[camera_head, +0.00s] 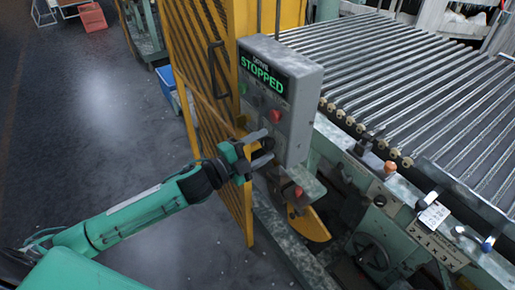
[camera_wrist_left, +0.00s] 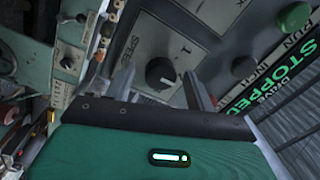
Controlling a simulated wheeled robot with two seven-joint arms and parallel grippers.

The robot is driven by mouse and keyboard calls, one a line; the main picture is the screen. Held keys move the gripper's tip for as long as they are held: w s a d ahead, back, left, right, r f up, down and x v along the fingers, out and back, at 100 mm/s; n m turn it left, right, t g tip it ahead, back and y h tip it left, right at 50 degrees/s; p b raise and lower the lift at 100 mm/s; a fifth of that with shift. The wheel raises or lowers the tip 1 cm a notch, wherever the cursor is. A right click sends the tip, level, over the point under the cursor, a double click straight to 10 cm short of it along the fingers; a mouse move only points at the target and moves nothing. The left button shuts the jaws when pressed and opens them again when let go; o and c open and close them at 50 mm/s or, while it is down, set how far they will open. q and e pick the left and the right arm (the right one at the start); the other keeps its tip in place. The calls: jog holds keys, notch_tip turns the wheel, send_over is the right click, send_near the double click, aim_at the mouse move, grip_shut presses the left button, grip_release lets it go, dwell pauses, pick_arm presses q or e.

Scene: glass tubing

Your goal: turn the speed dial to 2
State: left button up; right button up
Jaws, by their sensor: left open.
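The speed dial (camera_wrist_left: 160,73) is a black round knob on the grey control box (camera_head: 305,85), beside the lettering SPEED in the left wrist view. A numeral 1 shows near it; a pale mark shows low on the knob, but its setting is unclear. My left gripper (camera_head: 262,147) is open in front of the lower part of the box. In the left wrist view the fingers (camera_wrist_left: 158,78) stand on either side of the dial, and I cannot tell whether they touch it. In the head view the gripper hides the dial. My right gripper is not in view.
The box's display (camera_head: 264,70) reads STOPPED in green. A red button (camera_head: 275,116) sits below it. The wrist view shows another black knob (camera_wrist_left: 243,66) and a green button (camera_wrist_left: 294,17). A yellow mesh guard (camera_head: 205,75) stands left of the box; a roller conveyor (camera_head: 410,80) lies right.

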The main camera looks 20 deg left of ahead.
pick_arm(q)
jog(key=shift+s+a+f, duration=0.15)
jog(key=shift+s+a, duration=0.15)
jog(key=shift+s, duration=0.05)
jog(key=b+v, duration=0.4)
jog(key=v, duration=0.9)
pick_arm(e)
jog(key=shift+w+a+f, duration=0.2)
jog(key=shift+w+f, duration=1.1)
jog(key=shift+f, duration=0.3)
pick_arm(q)
jog(key=shift+d, duration=0.1)
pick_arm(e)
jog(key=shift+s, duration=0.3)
